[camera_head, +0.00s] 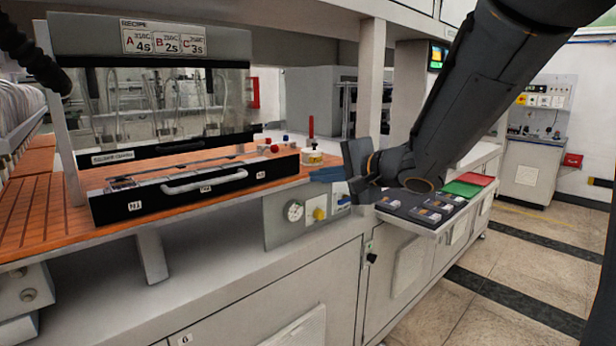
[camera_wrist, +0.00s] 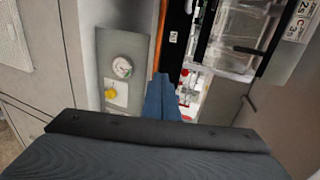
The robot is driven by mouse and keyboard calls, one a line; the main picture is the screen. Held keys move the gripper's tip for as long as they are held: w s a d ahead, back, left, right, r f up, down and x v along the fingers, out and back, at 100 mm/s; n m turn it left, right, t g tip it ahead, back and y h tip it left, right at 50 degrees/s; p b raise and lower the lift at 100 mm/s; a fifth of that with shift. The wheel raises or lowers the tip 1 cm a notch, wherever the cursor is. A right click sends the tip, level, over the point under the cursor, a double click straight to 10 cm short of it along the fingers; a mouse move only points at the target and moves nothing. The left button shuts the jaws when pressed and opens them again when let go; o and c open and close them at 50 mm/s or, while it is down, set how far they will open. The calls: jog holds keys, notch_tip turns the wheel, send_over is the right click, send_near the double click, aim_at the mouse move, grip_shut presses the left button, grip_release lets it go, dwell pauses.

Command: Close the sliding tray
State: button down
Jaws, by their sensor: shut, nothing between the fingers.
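The sliding tray (camera_head: 270,173) has a black front with a curved grey handle (camera_head: 204,182) and small white labels. It stands out in front of the clear-windowed chamber (camera_head: 170,100), and its top shows several parts inside. In the wrist view, the tray's black front (camera_wrist: 174,38) shows as a strip at the upper middle. My gripper (camera_head: 328,174) is to the right of the tray, apart from the handle. Its blue fingers are together and empty, and they also show in the wrist view (camera_wrist: 162,98). The handle is not clearly seen there.
A grey panel with a gauge (camera_head: 294,211) and yellow knob is on the bench front below my gripper. A small pot (camera_head: 313,158) and red-topped items stand right of the tray. A shelf with dark parts (camera_head: 425,209) and green and red mats is further right.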

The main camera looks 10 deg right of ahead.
aim_at(279, 175)
jog(key=x, duration=1.2)
jog(key=shift+w+a+r, duration=0.15)
jog(key=shift+w+r, duration=0.05)
jog(key=shift+r, duration=0.1)
jog(key=shift+w+a, duration=0.1)
jog(key=shift+w, duration=0.1)
